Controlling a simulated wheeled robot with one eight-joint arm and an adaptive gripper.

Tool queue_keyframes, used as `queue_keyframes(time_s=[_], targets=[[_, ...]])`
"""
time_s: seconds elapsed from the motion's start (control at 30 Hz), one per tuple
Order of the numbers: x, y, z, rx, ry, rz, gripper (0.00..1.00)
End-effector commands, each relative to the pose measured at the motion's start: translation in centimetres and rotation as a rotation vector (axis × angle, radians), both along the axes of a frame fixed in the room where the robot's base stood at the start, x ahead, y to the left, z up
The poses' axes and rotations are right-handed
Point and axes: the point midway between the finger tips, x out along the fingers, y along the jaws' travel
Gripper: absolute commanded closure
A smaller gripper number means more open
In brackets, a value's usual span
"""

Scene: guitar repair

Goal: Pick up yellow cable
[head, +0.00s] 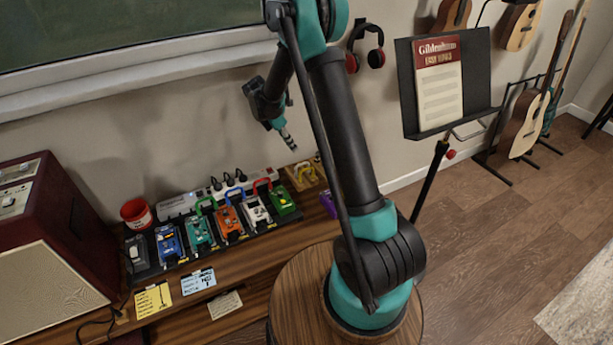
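A small yellow looped thing (303,174), which looks like the yellow cable, lies at the right end of the wooden bench, against the wall behind the pedals. It is small and partly blends with the wood-coloured surface around it. My gripper (290,143) points down and to the right, in the air above and a little left of it in the picture. The gripper appears apart from the yellow thing, and I see nothing held. Its fingers are too small to tell whether they are open or shut.
A pedalboard (150,272) with several coloured pedals and short cables fills the bench. A power strip (180,203) lies behind it, with a red cup (136,213) to the left. An amplifier (50,270) stands far left. A music stand (447,90) stands right of my arm.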

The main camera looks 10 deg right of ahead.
Motion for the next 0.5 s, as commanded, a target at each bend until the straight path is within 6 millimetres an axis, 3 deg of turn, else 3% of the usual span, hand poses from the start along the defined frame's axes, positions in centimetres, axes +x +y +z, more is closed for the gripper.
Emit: queue_keyframes(time_s=[0.3,0.5], targets=[[-0.3,-2.7,-5.7,0.000,-0.001,-0.003,0.85],[-0.5,-3.6,-7.7,0.000,-0.002,-0.001,0.85]])
